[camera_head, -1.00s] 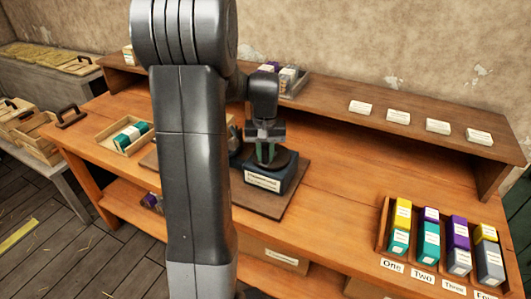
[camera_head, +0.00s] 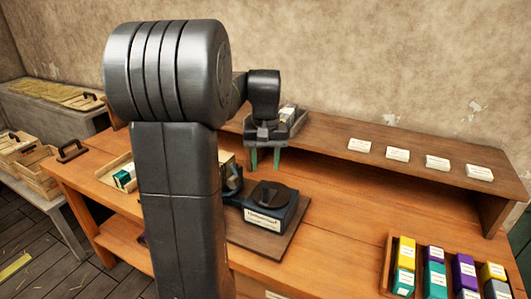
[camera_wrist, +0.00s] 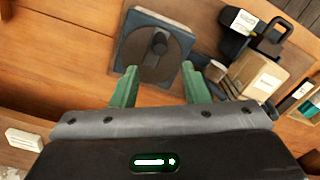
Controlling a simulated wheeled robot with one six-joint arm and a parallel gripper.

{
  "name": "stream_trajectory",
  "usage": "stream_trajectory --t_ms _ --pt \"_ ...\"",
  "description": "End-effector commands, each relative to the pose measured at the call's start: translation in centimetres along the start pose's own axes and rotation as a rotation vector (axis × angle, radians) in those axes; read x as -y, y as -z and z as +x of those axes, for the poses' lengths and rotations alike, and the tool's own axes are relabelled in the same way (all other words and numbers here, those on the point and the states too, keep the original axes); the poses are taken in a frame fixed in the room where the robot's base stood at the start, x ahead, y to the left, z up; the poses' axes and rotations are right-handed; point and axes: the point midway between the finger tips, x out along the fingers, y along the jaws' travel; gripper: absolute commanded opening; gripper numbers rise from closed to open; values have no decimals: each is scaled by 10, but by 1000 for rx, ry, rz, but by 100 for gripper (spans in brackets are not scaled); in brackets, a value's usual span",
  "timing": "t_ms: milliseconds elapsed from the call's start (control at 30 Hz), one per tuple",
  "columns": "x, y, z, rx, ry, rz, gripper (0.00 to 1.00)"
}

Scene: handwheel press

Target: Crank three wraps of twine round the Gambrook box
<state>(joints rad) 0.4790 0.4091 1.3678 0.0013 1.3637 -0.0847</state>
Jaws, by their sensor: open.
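A dark blue unit with a black round turntable (camera_head: 270,195) and a raised black grip on top stands on a brown board; its front label is too small to read. In the wrist view the turntable (camera_wrist: 150,58) lies beyond my fingertips, with an upright knob. My gripper (camera_head: 265,158) has green fingers, is open and empty, and hangs above and behind the turntable, apart from it. A tan carton (camera_wrist: 256,72) sits beside the turntable, with black parts around it; my arm mostly hides it in the head view. I cannot read which box is the Gambrook one, and no twine is distinguishable.
A rack of coloured boxes (camera_head: 388,262) stands at the front right. A raised shelf (camera_head: 325,140) behind carries several white cards and a grey tray (camera_head: 293,125). A wooden tray with a green-and-white box (camera_head: 124,177) is at left.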

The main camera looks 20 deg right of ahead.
Motion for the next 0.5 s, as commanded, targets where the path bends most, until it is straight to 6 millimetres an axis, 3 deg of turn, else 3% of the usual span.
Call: stream_trajectory --t_ms 200,500 --pt "0 0 -26 -1 0 0 42" --pt "0 0 -30 1 0 0 42"
